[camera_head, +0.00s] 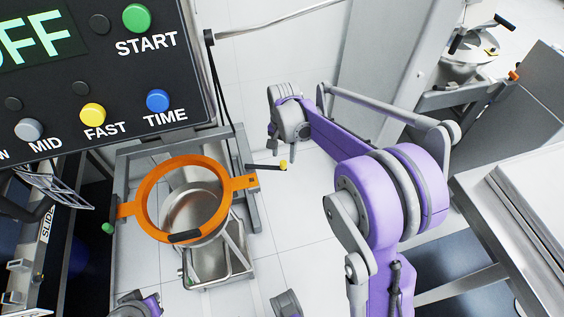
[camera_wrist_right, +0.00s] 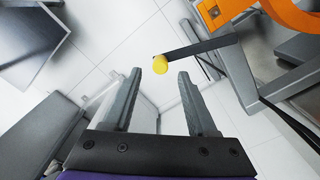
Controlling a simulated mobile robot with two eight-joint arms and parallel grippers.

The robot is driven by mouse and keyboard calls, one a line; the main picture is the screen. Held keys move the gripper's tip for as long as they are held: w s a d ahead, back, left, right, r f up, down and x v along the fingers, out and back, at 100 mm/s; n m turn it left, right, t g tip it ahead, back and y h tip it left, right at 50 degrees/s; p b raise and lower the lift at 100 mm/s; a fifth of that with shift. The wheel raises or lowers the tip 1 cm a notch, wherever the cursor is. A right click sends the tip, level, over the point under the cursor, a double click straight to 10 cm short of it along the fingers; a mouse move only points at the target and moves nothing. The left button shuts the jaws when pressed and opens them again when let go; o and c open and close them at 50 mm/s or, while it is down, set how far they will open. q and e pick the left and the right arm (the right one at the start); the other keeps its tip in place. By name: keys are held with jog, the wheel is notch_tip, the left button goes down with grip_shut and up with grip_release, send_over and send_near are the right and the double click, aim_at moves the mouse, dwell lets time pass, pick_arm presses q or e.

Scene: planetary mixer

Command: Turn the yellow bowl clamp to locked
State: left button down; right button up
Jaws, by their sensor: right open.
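The yellow bowl clamp shows as a dark lever with a yellow knob (camera_head: 283,165) on the right side of the mixer's orange bowl ring (camera_head: 150,195). The lever points right, away from the ring. In the right wrist view the knob (camera_wrist_right: 160,64) lies in the gap between my finger lines, at or just beyond the tips. My right gripper (camera_head: 272,140) is open and empty, just above the knob in the head view. I see no contact. The metal bowl (camera_head: 195,208) sits within the ring. My left gripper's fingers are not visible.
The control panel (camera_head: 100,75) with coloured buttons overhangs the upper left. A grey mixer frame (camera_head: 250,205) stands beside the bowl. A steel table (camera_head: 530,200) is at the right.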

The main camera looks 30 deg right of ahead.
aim_at(284, 162)
notch_tip(284, 162, down, 5)
jog(key=shift+r, duration=0.1)
dwell(0.3)
grip_shut()
dwell(1.3)
